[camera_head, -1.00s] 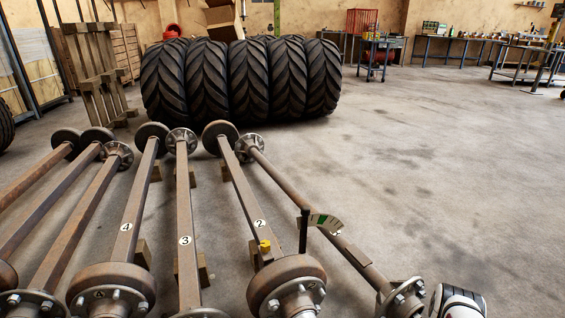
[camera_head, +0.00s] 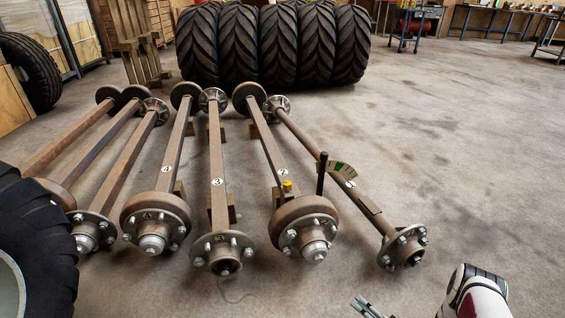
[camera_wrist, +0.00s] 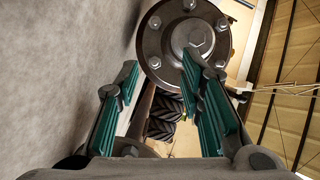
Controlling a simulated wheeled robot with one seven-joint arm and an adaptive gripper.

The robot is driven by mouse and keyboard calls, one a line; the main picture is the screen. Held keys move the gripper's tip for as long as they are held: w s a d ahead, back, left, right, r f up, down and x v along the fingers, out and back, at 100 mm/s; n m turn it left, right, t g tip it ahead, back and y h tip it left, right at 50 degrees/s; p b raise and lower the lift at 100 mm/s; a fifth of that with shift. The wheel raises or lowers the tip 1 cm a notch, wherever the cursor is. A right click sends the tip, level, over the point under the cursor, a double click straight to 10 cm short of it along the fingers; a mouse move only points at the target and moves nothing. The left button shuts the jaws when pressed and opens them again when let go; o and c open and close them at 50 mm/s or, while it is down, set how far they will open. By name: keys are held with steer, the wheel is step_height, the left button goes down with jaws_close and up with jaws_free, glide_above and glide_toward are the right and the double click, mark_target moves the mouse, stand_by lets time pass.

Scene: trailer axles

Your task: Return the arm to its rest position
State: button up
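My gripper (camera_wrist: 160,78) is open in the wrist view, with its two teal-padded fingers apart and nothing between them. Beyond the fingertips is a round axle hub (camera_wrist: 187,38) with bolts; I cannot tell how far off it is. In the head view, a small part of my gripper (camera_head: 366,307) shows at the bottom edge, in front of the axles' near ends. My white arm (camera_head: 478,297) shows at the bottom right, and most of it is out of frame.
Several axles lie side by side, including axle 2 (camera_head: 273,157) with a yellow piece (camera_head: 287,186) and axle 1 (camera_head: 310,145) with a green-scaled gauge (camera_head: 342,168). Large tyres (camera_head: 280,45) stand behind. A tyre (camera_head: 40,235) is near at left. Floor at right is clear.

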steer(key=w+d+r+n+g+h, duration=0.1)
steer(key=w+d+r+n+h, duration=0.15)
steer(key=w+d+r, duration=0.5)
steer(key=w+d+r+n+g+h, duration=0.15)
steer(key=w+d+r+h, duration=0.3)
steer(key=w+r, duration=0.45)
steer(key=w+d+r+g+h, duration=0.1)
steer(key=w+r+h, duration=0.1)
steer(key=r, duration=0.8)
steer(key=w+d+r+g+h, duration=0.1)
steer(key=w+d+r+h, duration=0.1)
steer(key=r, duration=0.9)
steer(key=s+a+r+g+h+p, duration=0.15)
steer(key=s+a+r, duration=0.35)
steer(key=s+r, duration=0.55)
steer(key=s+a+r+g+b, duration=0.1)
steer(key=s+a+r+g, duration=0.25)
steer(key=s+r, duration=0.7)
steer(key=s+a+r+n+g+y, duration=0.15)
steer(key=s+a, duration=0.35)
steer(key=s, duration=0.5)
steer(key=s+a+r+g+p, duration=0.15)
steer(key=s+a, duration=0.25)
steer(key=s, duration=0.7)
steer(key=s+a+r+n+g+y, duration=0.15)
steer(key=s+a, duration=0.35)
steer(key=s, duration=0.5)
step_height(320, 180, up, 40)
steer(key=t+p, duration=0.5)
steer(key=p, duration=3.2)
